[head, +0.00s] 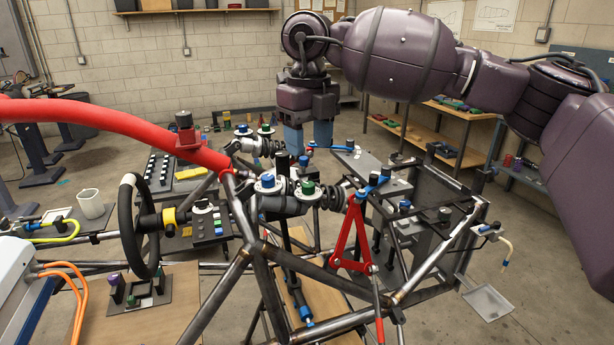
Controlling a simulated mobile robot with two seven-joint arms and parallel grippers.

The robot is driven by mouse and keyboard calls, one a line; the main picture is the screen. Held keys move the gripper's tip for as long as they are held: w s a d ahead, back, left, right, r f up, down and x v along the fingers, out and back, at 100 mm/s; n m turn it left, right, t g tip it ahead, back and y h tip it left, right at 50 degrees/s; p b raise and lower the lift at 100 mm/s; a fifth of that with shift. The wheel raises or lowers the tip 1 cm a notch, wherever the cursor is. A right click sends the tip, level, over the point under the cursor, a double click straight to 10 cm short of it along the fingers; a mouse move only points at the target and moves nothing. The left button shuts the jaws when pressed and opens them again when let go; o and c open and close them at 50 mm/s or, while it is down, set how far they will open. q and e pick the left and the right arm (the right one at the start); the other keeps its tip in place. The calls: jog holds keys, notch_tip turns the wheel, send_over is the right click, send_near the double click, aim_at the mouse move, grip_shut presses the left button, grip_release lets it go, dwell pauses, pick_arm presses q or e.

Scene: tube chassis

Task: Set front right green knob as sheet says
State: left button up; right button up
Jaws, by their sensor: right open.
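A green knob (308,187) sits on a pale round dial on the nearer damper, with a blue knob (267,181) on a similar dial to its left. Its pointer setting is too small to read. My right gripper (308,140) is open and empty, its two blue fingers pointing down above and behind this knob, apart from it. A farther damper carries another blue knob (243,129) and a small dark green knob (265,129). Sheets (497,14) with drawings hang on the back wall; their text is unreadable. My left gripper is out of view.
A red padded tube (110,114) crosses the left side to the chassis frame. A black steering wheel (130,225) and red wishbone (354,240) stand near the dampers. Bare steel tubes surround them. My right arm hides part of the back right.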

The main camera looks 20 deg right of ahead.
aim_at(308, 184)
notch_tip(308, 184, down, 8)
jog(key=shift+w+f+p, duration=0.1)
jog(key=shift+p, duration=0.45)
jog(key=c, duration=0.9)
